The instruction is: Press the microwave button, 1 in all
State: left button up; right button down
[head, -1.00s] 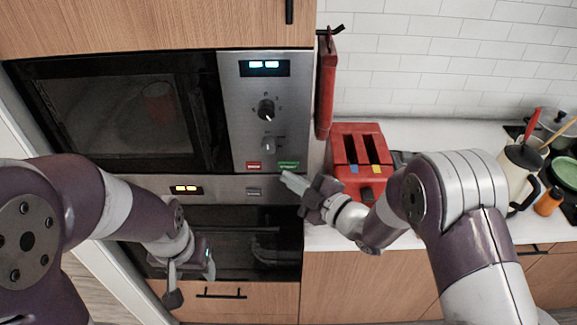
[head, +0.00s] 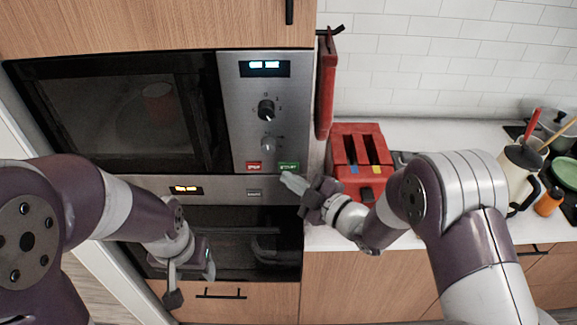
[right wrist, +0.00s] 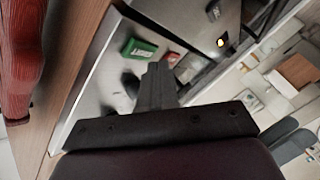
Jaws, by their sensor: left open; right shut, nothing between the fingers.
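The microwave (head: 120,110) is built into the cabinet at the left, with a steel control panel (head: 235,120) on its right side. Low on the panel are a red button (head: 253,167) and a green button (head: 288,167). My right gripper (head: 288,179) is shut and empty, its fingertips just below the green button in the head view. In the right wrist view the green button (right wrist: 140,49) shows beside the shut fingers (right wrist: 157,85), apart from them in the picture. Whether they touch the panel I cannot tell. My left gripper (head: 190,284) is open and empty, in front of the lower oven.
A red cloth-like item (head: 326,85) hangs right of the panel. A red toaster (head: 358,155) stands on the counter close to my right wrist. The lower oven (head: 240,240) is under the microwave. A pitcher (head: 520,165) and an orange bottle (head: 549,202) stand farther right.

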jog(key=shift+w, duration=0.1)
dwell(0.6)
jog(key=shift+w+b, duration=0.3)
jog(key=shift+w, duration=0.05)
